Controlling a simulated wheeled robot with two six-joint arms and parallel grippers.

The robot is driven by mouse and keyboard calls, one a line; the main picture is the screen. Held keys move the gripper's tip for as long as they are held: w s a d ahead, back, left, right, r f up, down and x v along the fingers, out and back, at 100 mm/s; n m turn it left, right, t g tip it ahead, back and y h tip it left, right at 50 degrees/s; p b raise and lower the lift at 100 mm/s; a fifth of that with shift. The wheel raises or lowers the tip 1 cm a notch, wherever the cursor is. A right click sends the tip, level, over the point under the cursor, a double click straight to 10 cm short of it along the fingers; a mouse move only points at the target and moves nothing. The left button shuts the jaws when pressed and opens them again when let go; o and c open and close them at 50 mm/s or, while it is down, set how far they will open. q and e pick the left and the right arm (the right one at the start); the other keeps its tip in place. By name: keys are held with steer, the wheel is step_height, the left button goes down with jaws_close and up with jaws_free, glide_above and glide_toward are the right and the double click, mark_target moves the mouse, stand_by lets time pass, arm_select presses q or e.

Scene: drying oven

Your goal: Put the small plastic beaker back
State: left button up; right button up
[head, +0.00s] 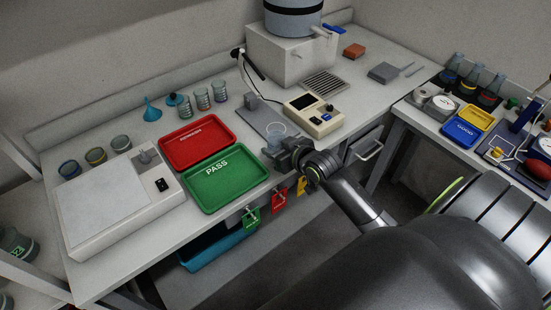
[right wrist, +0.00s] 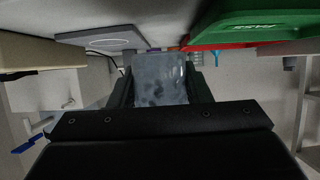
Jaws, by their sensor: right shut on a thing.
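The small clear plastic beaker (head: 275,133) is at the front edge of the bench, just right of the green tray. My right gripper (head: 279,151) reaches it from the front right. In the right wrist view the translucent, bluish beaker (right wrist: 160,80) sits between the two dark fingers of my right gripper (right wrist: 160,88), which is shut on it. The beaker looks upright in the head view. I cannot tell whether its base touches the bench. My left gripper is not in view.
A green PASS tray (head: 227,184) and a red tray (head: 197,143) lie left of the beaker. Behind it are a grey stand plate (head: 262,117) and a beige meter (head: 314,115). Several glass beakers (head: 202,98) stand farther back. Coloured tags hang below the front edge.

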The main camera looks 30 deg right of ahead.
steer(key=shift+f, duration=2)
steer(key=shift+f, duration=0.1)
steer(key=o, duration=0.7)
steer(key=shift+r, duration=0.25)
steer(key=shift+s, duration=0.45)
steer(key=v, duration=1.1)
steer(key=shift+r, duration=0.1)
